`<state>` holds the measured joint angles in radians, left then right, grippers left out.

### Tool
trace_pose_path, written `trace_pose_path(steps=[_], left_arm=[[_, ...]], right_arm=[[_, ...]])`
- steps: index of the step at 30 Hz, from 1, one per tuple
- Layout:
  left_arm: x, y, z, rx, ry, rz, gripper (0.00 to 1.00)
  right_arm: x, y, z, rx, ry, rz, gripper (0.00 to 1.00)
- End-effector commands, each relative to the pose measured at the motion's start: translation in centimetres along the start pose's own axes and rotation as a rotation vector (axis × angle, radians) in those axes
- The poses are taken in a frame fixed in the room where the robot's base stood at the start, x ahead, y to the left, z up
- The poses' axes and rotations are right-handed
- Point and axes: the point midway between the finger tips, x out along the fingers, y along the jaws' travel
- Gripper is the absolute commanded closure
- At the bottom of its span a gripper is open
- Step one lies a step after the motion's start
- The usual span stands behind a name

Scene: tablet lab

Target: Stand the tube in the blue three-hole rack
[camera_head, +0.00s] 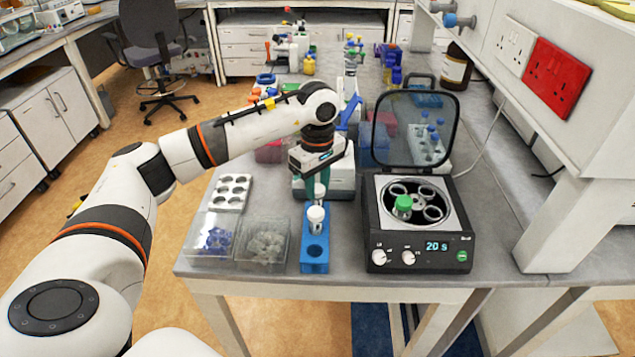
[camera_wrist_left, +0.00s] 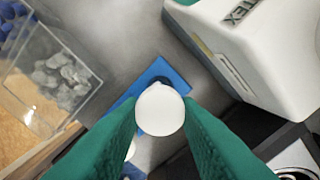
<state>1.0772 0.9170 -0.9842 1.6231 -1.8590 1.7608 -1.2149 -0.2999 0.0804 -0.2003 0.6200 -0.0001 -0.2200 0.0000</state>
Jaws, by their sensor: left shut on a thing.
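The blue three-hole rack (camera_head: 314,267) stands on the bench left of the centrifuge, and its front hole is empty. A white-capped tube (camera_head: 316,215) stands in its middle hole. My left gripper (camera_head: 319,184) points down over the rack's rear end, its green fingers shut on another white-capped tube (camera_head: 319,193). In the left wrist view this tube's round white cap (camera_wrist_left: 160,109) sits between the fingertips, over the rear of the rack (camera_wrist_left: 178,76). Its lower part is hidden, so I cannot tell whether it is inside the rear hole. My right gripper is out of view.
The open-lidded centrifuge (camera_head: 417,256) holds a green-capped tube (camera_head: 403,203) on the right. Clear bins (camera_head: 263,262) and a white plate of wells (camera_head: 234,193) lie to the left. A white device (camera_wrist_left: 255,50) stands close behind the rack.

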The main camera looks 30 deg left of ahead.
Motion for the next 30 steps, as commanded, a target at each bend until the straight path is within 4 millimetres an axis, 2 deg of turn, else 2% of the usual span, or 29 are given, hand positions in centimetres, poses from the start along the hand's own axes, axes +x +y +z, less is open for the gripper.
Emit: trace_pose_path(steps=[8,17,18,22,30], left_arm=[[1.00,0.01,0.02,0.000,0.000,0.000,0.85],[1.03,0.01,0.01,0.000,0.000,0.000,0.85],[1.03,0.01,0.01,0.000,0.000,0.000,0.67],[1.03,0.01,0.01,0.000,0.000,0.000,0.46],[1.00,0.01,0.01,0.000,0.000,0.000,0.45]], right_arm=[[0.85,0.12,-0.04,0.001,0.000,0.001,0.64],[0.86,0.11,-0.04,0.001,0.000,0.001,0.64],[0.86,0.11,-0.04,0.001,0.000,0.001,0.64],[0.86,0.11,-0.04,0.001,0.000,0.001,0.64],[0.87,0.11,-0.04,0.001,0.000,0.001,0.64]])
